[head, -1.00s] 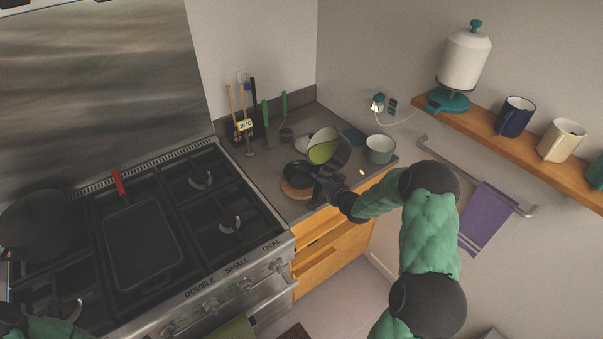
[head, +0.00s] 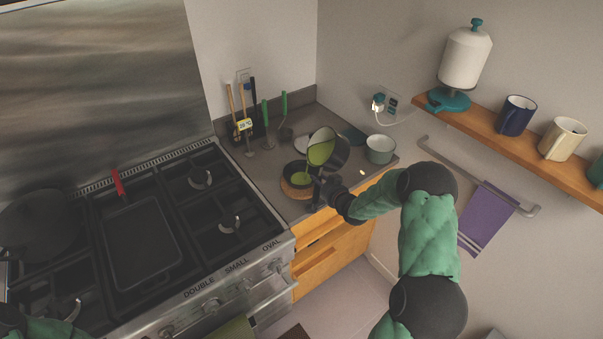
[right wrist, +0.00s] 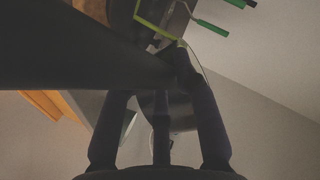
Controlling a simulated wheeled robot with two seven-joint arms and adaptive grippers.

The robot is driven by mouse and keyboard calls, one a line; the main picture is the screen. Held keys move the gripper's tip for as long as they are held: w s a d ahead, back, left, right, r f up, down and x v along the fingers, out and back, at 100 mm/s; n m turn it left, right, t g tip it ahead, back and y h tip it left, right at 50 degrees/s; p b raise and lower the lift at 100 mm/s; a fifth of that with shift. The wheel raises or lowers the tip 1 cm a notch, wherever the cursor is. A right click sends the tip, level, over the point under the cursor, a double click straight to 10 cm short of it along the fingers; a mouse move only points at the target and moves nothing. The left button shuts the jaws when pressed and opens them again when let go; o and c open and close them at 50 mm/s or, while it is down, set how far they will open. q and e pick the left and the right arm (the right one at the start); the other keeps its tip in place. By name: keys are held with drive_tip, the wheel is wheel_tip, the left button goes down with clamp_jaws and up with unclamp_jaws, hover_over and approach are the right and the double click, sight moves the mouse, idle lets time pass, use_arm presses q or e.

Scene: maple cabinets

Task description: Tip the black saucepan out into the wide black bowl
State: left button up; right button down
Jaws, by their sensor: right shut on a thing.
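My right gripper (head: 322,188) is shut on the saucepan's handle. In the right wrist view its fingers (right wrist: 160,130) straddle the dark handle, and a green edge shows at the top. My left gripper cannot be seen; only green sleeve shows at bottom left.
The bowl stands on a round wooden board (head: 291,191). A pale green-grey pot (head: 380,150) stands to the right, and utensils (head: 246,125) stand behind. The stove (head: 170,230) with a red-handled pan (head: 142,245) lies left. A mug shelf (head: 530,145) is at right.

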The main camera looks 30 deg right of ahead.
drive_tip(key=shift+w+f+n+h+b, duration=0.1)
drive_tip(key=shift+f+n+h+b, duration=0.25)
drive_tip(key=shift+f+n+h, duration=0.25)
idle(1.5)
drive_tip(key=shift+a+n+g+h+p, duration=0.1)
drive_tip(key=shift+n+g+h+p, duration=0.3)
drive_tip(key=shift+n+p, duration=0.25)
idle(0.8)
drive_tip(key=shift+w+a+n+h+b, duration=0.2)
drive_tip(key=shift+a+n+h+b, duration=0.1)
drive_tip(key=shift+a+n+b, duration=0.35)
idle(0.8)
drive_tip(key=shift+r+n+b, duration=0.1)
drive_tip(key=shift+n+b, duration=0.2)
idle(0.6)
